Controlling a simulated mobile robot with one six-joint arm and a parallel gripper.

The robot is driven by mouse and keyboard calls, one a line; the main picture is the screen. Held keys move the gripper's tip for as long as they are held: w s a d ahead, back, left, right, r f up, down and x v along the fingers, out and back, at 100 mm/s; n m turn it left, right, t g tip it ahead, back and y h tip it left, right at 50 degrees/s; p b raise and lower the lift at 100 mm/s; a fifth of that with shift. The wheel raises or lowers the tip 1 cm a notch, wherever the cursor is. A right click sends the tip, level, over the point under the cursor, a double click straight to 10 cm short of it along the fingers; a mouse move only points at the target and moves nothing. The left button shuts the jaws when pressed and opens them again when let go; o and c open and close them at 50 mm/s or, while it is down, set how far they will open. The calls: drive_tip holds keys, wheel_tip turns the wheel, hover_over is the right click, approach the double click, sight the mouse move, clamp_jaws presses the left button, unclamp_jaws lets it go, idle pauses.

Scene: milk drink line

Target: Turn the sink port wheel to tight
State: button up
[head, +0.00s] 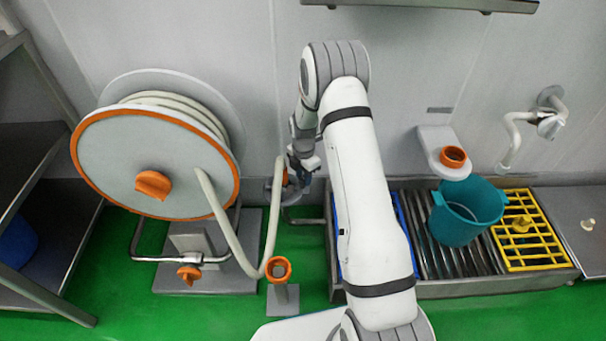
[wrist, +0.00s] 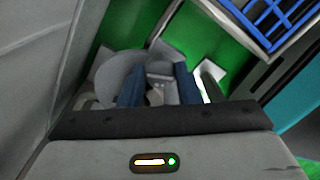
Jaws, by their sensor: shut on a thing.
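The sink port (head: 270,187) is a grey fitting low on the wall, left of the sink. The end of the pale hose (head: 273,215) reaches up to it, and a little orange (head: 285,178) shows there. My gripper (head: 302,172) is at the port, partly hidden by my wrist. In the wrist view, the two blue fingers of my gripper (wrist: 158,88) are closed around a grey part, which I take as the sink port wheel (wrist: 160,72). A larger round grey piece (wrist: 115,72) shows beside it. The wheel's angle and tightness cannot be read.
The hose reel (head: 110,165) with an orange rim stands on the left. An orange-ringed post (head: 279,268) stands on the green floor. A teal bucket (head: 466,218) and a yellow grate (head: 545,258) are on the sink at right. A grey shelf rack (head: 45,165) is far left.

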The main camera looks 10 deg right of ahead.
sight(303, 178)
drive_tip(key=m+p, duration=0.1)
drive_tip(key=m, duration=0.3)
drive_tip(key=m+p, duration=0.1)
drive_tip(key=m, duration=0.3)
drive_tip(key=shift+m+p, duration=0.3)
drive_tip(key=shift+m, duration=0.1)
drive_tip(key=m, duration=0.4)
drive_tip(key=shift+p, duration=0.35)
drive_tip(key=shift+m, duration=1.8)
drive_tip(key=o, duration=1)
drive_tip(key=shift+r+p, duration=1.4)
drive_tip(key=shift+r, duration=2.5)
